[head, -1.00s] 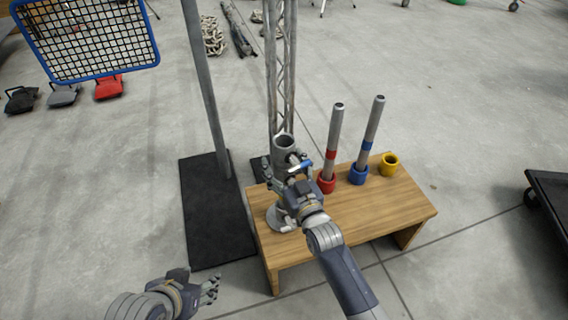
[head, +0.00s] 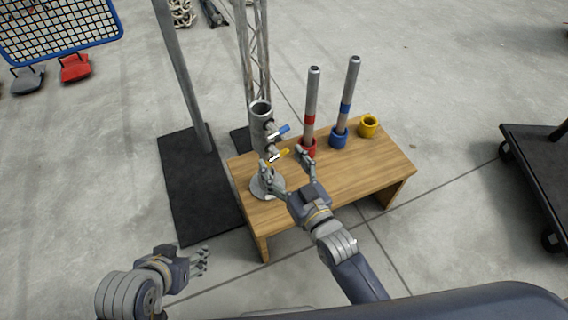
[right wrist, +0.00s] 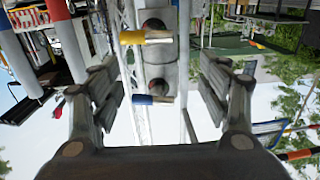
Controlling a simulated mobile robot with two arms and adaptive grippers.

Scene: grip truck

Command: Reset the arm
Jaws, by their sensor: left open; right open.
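My right gripper (head: 283,170) is open in front of a grey upright pipe fitting (head: 260,118) on a round base, at the left part of the wooden bench. The fitting carries a blue-handled valve (head: 281,132) above a yellow-handled valve (head: 279,155). In the right wrist view the open fingers (right wrist: 158,95) stand on either side of the fitting, with the yellow handle (right wrist: 147,37) and blue handle (right wrist: 150,99) between them, apart from the fingers as far as I can tell. My left gripper (head: 200,263) is open and empty, low at the left over the floor.
The wooden bench (head: 350,175) also bears a red-banded pole (head: 312,95), a blue-banded pole (head: 350,85) and an empty yellow cup (head: 368,127). A metal post (head: 185,80) on a black mat (head: 195,190) stands left. A dark cart (head: 540,165) is at the right.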

